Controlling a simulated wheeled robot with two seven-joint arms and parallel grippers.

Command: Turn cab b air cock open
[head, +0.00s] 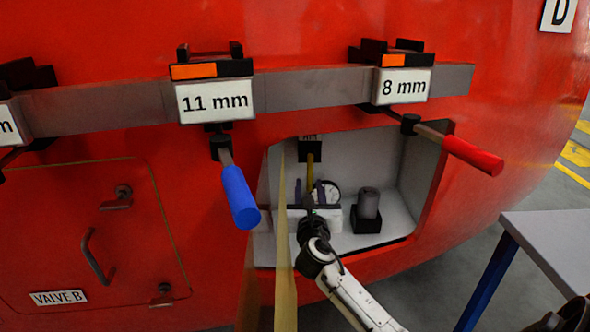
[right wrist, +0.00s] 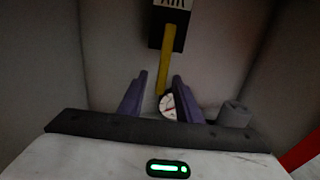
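The air cock is a yellow lever (head: 310,167) hanging down from a black block (head: 310,151) on the back wall of an open compartment. In the right wrist view the yellow lever (right wrist: 167,60) hangs nearly straight, slightly tilted, under a black block (right wrist: 170,30) with a partly cut-off label that seems to read AIR. My right gripper (head: 318,184) is inside the compartment. Its purple fingers (right wrist: 160,78) are apart, with the lever's lower part showing between them; whether they touch it I cannot tell. My left gripper is not in view.
A round white gauge (right wrist: 168,105) and a grey cylinder on a black base (head: 367,205) are in the compartment. The open door (head: 287,260) stands at its left edge. Blue (head: 240,195) and red (head: 472,153) handled tools hang above. A table (head: 555,235) stands right.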

